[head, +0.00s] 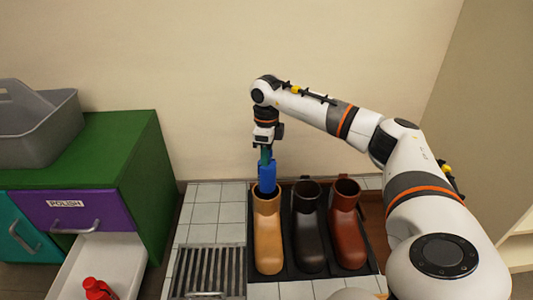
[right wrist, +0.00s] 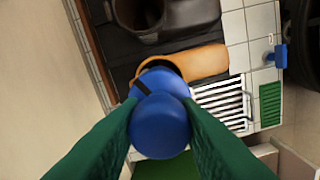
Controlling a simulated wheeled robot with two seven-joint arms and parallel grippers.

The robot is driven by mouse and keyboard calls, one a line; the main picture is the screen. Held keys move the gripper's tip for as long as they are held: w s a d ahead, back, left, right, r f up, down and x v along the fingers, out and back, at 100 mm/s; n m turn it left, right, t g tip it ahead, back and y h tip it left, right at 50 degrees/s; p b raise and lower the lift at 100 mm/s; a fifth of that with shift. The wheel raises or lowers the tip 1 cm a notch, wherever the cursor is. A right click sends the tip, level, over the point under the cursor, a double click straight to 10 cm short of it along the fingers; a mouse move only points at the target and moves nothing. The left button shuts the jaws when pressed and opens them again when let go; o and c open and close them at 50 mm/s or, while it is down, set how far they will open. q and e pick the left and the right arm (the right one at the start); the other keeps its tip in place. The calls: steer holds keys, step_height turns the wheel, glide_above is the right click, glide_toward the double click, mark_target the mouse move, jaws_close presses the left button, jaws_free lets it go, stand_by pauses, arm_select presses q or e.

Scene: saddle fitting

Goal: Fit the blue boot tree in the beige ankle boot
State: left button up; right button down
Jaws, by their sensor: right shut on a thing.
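The beige ankle boot (head: 268,238) stands upright at the left of a row of boots, its opening facing up. My right gripper (head: 265,156) is above it, shut on the blue boot tree (head: 267,175). The tree hangs roughly upright, and its lower end overlaps the boot's opening. I cannot tell how far it reaches inside. In the right wrist view the green fingers (right wrist: 160,110) hold the blue tree (right wrist: 160,125) at its rounded top. The tree partly hides the beige boot's (right wrist: 200,62) dark opening. My left gripper is out of view.
A dark brown boot (head: 308,240) and a red-brown boot (head: 347,235) stand close to the right on a black tray (head: 283,225). A metal grate (head: 207,270) lies at front left.

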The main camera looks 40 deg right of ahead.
mark_target(266, 170)
steer(key=shift+f+b, duration=0.45)
steer(key=shift+f, duration=2.8)
steer(key=c, duration=1)
jaws_free()
